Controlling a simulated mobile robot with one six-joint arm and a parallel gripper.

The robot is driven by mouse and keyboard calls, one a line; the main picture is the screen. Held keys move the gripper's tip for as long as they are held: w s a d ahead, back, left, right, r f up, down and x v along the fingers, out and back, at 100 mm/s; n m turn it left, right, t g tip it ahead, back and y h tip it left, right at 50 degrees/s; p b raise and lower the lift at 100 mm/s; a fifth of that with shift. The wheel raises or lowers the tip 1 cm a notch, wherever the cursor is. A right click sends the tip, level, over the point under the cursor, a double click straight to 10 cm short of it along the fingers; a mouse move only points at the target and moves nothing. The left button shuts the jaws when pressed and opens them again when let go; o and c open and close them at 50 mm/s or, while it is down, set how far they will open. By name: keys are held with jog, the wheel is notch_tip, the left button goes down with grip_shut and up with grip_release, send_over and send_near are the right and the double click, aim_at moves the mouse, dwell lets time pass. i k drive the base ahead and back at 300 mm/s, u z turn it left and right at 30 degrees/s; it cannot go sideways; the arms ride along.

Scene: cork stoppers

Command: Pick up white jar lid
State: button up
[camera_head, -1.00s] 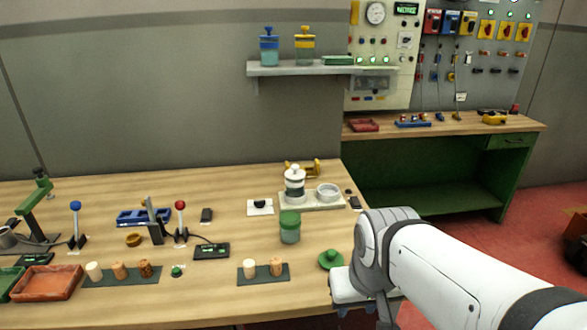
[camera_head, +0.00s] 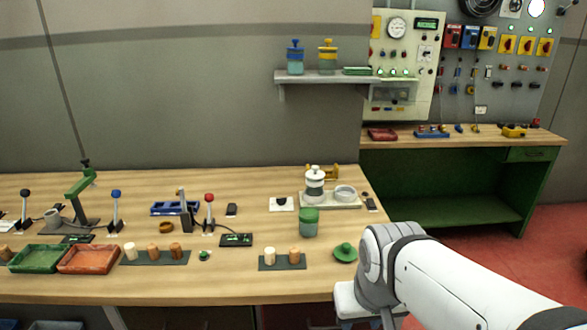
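The white jar lid (camera_head: 315,173), with a small knob on top, sits on a jar with a dark band (camera_head: 314,188). The jar stands upright on a pale tray (camera_head: 332,204) towards the back right of the wooden table. My arm (camera_head: 455,285) enters from the lower right and bends in front of the table's right end. My gripper cannot be made out, so its fingers and state are hidden. No part of my arm touches the lid.
A round white dish (camera_head: 345,192) sits right of the jar. A green-lidded jar (camera_head: 309,223) stands in front, with a loose green lid (camera_head: 344,252) nearby. Cork stoppers (camera_head: 294,256) stand on a dark mat. The table's front edge (camera_head: 200,297) is mostly clear.

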aim_at(314, 174)
jog(key=i, duration=0.85)
jog(key=z, duration=0.05)
